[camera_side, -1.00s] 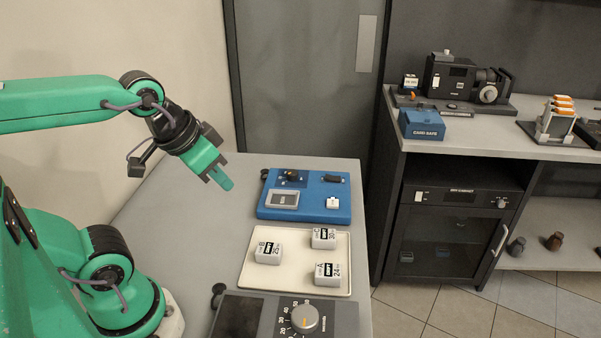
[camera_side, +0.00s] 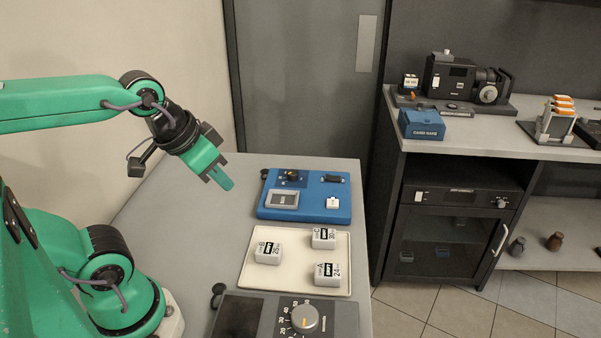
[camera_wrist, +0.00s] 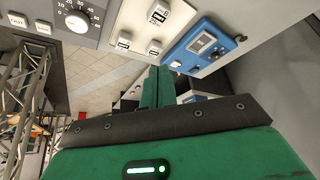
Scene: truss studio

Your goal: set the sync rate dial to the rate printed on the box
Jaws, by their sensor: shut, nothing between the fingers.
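My gripper (camera_side: 221,181) is shut and empty, raised above the bench left of the blue device; its green fingers (camera_wrist: 157,87) are together in the wrist view. The blue device (camera_side: 277,213) has a grey screen and a small dark knob with an orange mark (camera_side: 291,175); its scale is too small to read. It also shows in the wrist view (camera_wrist: 190,52). White boxes lie in a pale tray (camera_side: 256,279): B marked 25 (camera_side: 267,253), C marked 30 (camera_side: 324,238) and A marked 24 (camera_side: 327,274). Which dial sets the sync rate I cannot tell.
A dark panel with a large grey numbered dial (camera_side: 305,319) stands at the bench's front; the dial also shows in the wrist view (camera_wrist: 77,21). On the right counter are a blue "CARD SAFE" box (camera_side: 422,125) and a black machine (camera_side: 452,80). The bench's left side is clear.

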